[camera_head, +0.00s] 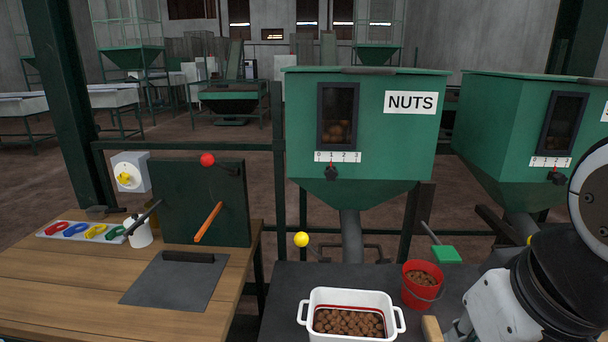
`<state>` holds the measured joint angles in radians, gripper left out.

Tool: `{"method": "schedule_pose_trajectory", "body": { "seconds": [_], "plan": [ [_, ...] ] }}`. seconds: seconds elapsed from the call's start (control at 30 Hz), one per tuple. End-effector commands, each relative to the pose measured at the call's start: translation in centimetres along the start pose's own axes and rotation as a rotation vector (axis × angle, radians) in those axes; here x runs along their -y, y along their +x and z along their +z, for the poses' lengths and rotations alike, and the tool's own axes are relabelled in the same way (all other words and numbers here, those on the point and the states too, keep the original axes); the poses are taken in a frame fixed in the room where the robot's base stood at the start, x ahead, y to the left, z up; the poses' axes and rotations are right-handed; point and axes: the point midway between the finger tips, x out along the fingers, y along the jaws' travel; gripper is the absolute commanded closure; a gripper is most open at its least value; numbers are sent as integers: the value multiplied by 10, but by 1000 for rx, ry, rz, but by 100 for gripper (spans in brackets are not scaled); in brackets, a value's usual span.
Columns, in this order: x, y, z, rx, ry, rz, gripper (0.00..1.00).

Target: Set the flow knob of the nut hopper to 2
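The nut hopper (375,110) is a green box with a "NUTS" label (410,102) and a tapered bottom, at the upper centre. Its dark window (338,115) shows nuts inside. Under the window is a white scale (338,157) marked 0 to 3. The black flow knob (331,174) sits just below the scale, roughly under the 1. Its exact setting is too small to read. My arm (545,290) shows at the lower right, well apart from the knob. The end of my gripper is not visible.
A second green hopper (510,120) with its own knob (555,176) stands at the right. Below are a white tub (315,298) of nuts, a red bucket (420,296) and a yellow ball-topped lever (301,240). A wooden bench (60,275) with a dark panel stands left.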

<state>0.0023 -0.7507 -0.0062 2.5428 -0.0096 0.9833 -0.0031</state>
Motion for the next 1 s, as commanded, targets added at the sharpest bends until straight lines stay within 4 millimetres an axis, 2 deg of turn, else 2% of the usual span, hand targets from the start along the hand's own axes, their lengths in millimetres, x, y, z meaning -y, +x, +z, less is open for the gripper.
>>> {"method": "schedule_pose_trajectory", "body": {
  "seconds": [0.03,0.1,0.17,0.37,0.6,0.8,1.0],
  "plan": [
    [1,1,-1,-3,6,-1,82],
    [4,5,-8,-22,39,-6,66],
    [10,11,-19,-52,100,-17,54],
    [47,44,-87,-238,504,-133,54],
    [89,72,-169,-426,1099,-417,54],
    [109,86,-223,-499,1592,-740,54],
    [113,92,-260,-495,2047,-1133,54]
  ]
}}
